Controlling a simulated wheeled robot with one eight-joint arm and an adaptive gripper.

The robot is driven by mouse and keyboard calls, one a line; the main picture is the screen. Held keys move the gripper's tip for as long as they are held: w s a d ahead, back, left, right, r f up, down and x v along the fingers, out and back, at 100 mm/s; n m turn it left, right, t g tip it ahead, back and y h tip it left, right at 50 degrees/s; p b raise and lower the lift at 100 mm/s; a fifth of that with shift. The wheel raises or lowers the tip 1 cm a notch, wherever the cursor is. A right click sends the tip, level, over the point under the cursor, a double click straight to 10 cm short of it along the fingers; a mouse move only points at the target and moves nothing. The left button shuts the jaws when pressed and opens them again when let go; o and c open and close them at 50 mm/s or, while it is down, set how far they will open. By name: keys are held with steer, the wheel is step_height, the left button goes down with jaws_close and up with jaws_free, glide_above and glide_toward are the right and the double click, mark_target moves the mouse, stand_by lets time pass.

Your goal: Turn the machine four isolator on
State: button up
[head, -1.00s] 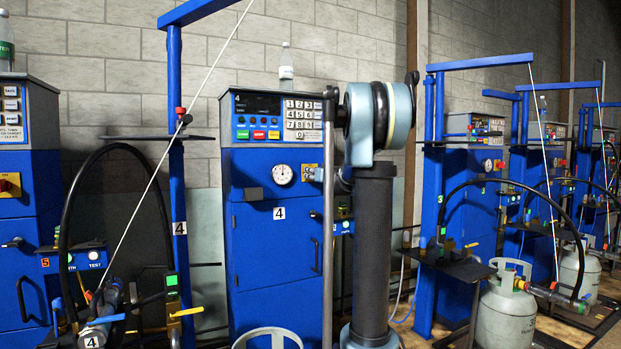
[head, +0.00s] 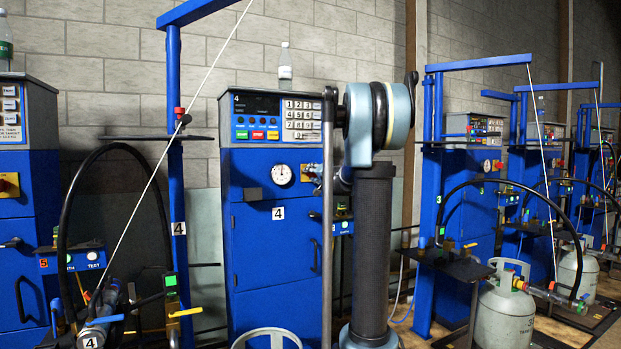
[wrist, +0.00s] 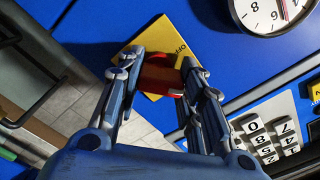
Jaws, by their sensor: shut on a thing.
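The machine four cabinet (head: 275,240) is blue and carries a "4" label, in the middle of the head view. In the wrist view its isolator is a red knob (wrist: 158,78) on a yellow plate (wrist: 160,52), with part of "OFF" readable. My gripper (wrist: 155,70) has its fingers on both sides of the red knob and is shut on it. In the head view my gripper (head: 315,173) covers most of the isolator, so the knob's angle is hard to tell. The display (head: 256,104) above looks dark.
A round white gauge (head: 282,174) sits left of the isolator, with a number keypad (head: 301,120) above. A clear bottle (head: 285,68) stands on the cabinet top. A grey gas cylinder (head: 508,310) stands on the right.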

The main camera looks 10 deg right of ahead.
steer(key=m, duration=0.3)
steer(key=shift+d+f+m, duration=0.1)
steer(key=shift+d+m, duration=0.05)
steer(key=shift+m, duration=0.15)
steer(key=shift+s+d+f+m, duration=0.1)
steer(key=shift+m, duration=1.8)
steer(key=o, duration=1)
steer(key=shift+o, duration=0.3)
steer(key=v, duration=1.1)
steer(key=shift+s, duration=0.3)
